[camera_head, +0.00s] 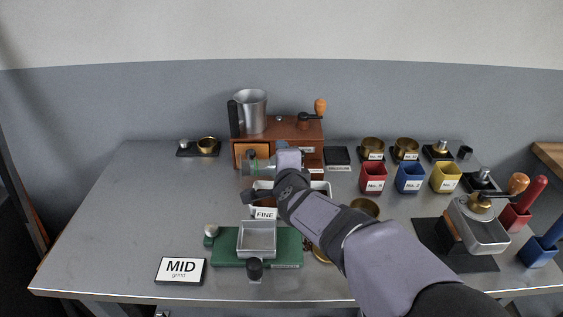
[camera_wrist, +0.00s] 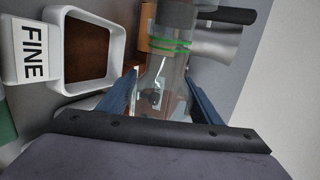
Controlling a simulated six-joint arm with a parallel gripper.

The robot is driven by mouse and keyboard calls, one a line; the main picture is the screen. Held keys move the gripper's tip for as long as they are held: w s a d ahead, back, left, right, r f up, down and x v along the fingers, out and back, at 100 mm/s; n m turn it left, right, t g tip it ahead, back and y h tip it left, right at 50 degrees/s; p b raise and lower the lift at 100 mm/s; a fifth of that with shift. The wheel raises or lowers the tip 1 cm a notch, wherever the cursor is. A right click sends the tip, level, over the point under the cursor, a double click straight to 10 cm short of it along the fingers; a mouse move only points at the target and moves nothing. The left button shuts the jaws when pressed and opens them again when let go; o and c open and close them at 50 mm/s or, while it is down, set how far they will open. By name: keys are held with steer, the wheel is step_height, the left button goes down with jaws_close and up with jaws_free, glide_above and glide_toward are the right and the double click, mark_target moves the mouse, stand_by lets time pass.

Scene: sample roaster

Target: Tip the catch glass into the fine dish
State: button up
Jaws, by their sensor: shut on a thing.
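My gripper (camera_wrist: 165,92) is shut on the catch glass (camera_wrist: 168,70), a clear glass with green bands, held between its two blue fingers. In the head view the glass (camera_head: 250,167) is held in front of the wooden grinder, above and behind the fine dish; its exact tilt is hard to tell. The fine dish (camera_wrist: 119,40) is a white rectangular dish with a brown layer inside, beside a white FINE card (camera_wrist: 32,51). In the head view my arm partly hides the dish behind the FINE card (camera_head: 265,214).
A green scale (camera_head: 228,247) with a metal tray (camera_head: 257,250) stands in front of the FINE card. A MID card (camera_head: 181,270) lies front left. The grinder (camera_head: 280,128) with a metal cup (camera_head: 252,112) stands behind.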

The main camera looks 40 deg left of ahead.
steer(key=shift+f+m+b, duration=0.15)
steer(key=shift+m+b, duration=0.15)
steer(key=shift+b, duration=0.65)
steer(key=shift+b, duration=0.4)
steer(key=shift+f+m+g+y+b, duration=0.2)
steer(key=shift+m+g+y+b, duration=0.1)
steer(key=shift+b, duration=0.5)
steer(key=shift+r+b, duration=0.1)
steer(key=shift+b, duration=0.4)
steer(key=shift+f+m+y+b, duration=0.3)
steer(key=shift+m+b, duration=0.1)
steer(key=shift+b, duration=0.3)
steer(key=shift+r+b, duration=0.1)
steer(key=shift+b, duration=0.45)
steer(key=shift+f+m+g+b, duration=0.25)
steer(key=shift+m+g+b, duration=0.25)
steer(key=shift+b, duration=0.7)
steer(key=shift+s+r, duration=0.1)
steer(key=shift+r, duration=0.05)
stand_by(1.0)
